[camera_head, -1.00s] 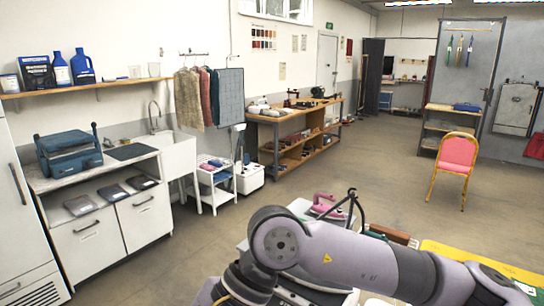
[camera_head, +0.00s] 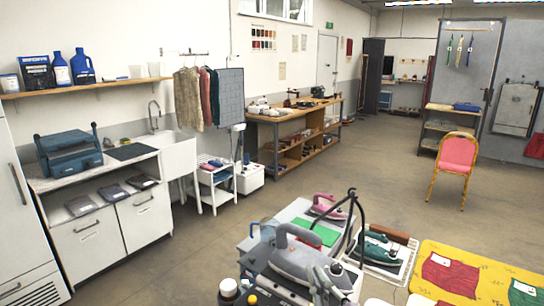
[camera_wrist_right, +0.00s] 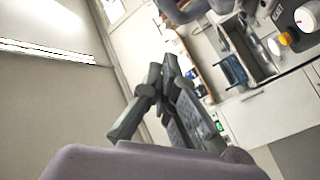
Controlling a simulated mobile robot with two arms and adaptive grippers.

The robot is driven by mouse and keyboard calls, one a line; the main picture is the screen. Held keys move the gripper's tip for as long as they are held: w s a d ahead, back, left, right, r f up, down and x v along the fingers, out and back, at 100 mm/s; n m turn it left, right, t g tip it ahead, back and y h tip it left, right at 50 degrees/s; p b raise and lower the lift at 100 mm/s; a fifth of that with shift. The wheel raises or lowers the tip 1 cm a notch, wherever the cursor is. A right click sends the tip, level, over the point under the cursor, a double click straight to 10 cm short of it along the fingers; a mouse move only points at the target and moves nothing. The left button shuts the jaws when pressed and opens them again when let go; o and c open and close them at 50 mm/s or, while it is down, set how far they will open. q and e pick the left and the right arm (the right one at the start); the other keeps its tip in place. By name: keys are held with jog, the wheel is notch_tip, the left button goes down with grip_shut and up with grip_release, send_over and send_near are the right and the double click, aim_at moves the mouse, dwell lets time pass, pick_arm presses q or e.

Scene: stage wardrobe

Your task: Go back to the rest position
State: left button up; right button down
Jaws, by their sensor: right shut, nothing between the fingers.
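My right gripper (camera_head: 333,280) shows at the bottom edge of the head view, grey and shut with nothing between its fingers. In the right wrist view the dark fingers (camera_wrist_right: 150,98) show in the middle, with the wall and cabinets behind. My left gripper is not in view.
The table also carries a pink iron (camera_head: 326,206), a green iron (camera_head: 374,248) and a yellow mat (camera_head: 480,262) with cloth pieces. A pink chair (camera_head: 458,153) stands on open floor beyond.

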jog(key=s+d+f+m+g+h, duration=0.1)
jog(key=s+d+f+m+g, duration=0.1)
jog(key=s+f, duration=0.3)
jog(key=s+d+f+m+g+h, duration=0.1)
jog(key=s+d+f+g, duration=0.3)
jog(key=f, duration=0.6)
jog(key=s+d+f+m+g+h, duration=0.1)
jog(key=s+d+f+m+g, duration=0.2)
jog(key=s+f, duration=0.3)
jog(key=shift+d+f+m+g+h, duration=0.2)
jog(key=shift+f+m+g+h, duration=0.15)
jog(key=shift+f+g, duration=0.4)
jog(key=s+d+f+m+g, duration=0.2)
jog(key=s+f+g, duration=0.3)
jog(key=s, duration=0.6)
notch_tip(320, 180, down, 33)
jog(key=s+b, duration=0.2)
jog(key=b, duration=0.4)
jog(key=s+d+f+g+b, duration=0.1)
jog(key=s+d+f+b, duration=0.2)
jog(key=s+f, duration=1.2)
notch_tip(320, 180, down, 4)
jog(key=shift+s+f+n+g+b, duration=0.15)
jog(key=shift+s+n+g+b, duration=0.2)
jog(key=shift+b, duration=0.15)
